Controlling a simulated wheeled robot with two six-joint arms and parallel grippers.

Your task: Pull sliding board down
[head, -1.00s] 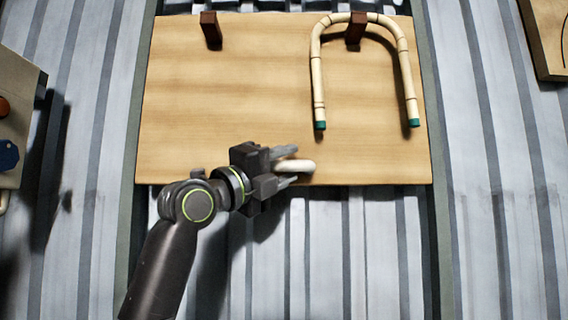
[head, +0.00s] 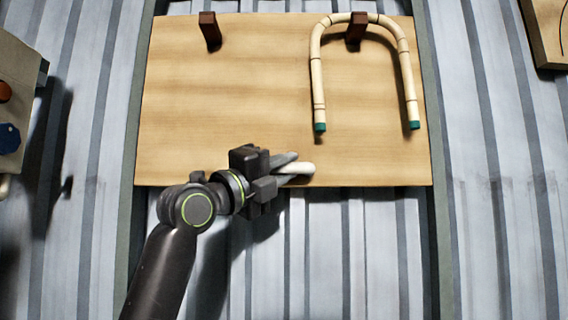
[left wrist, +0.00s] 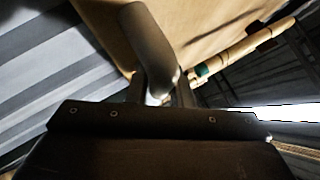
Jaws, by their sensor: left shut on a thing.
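The sliding board (head: 220,110) is a light wooden panel set between two vertical grey-green rails against a corrugated metal wall. A pale rounded handle (head: 306,168) sticks out near the middle of its lower edge. My left gripper (head: 290,168) is shut on this handle, with the fingers on either side of it. In the left wrist view the handle (left wrist: 150,40) runs between the fingers, and part of the board (left wrist: 205,30) shows behind. My right gripper is in neither view.
A bent rattan piece with green ends (head: 316,80) hangs from the right brown peg (head: 356,28). The left brown peg (head: 210,30) is bare. A panel with an orange knob (head: 8,130) is at the left edge, and a wooden board (head: 545,40) is at the upper right.

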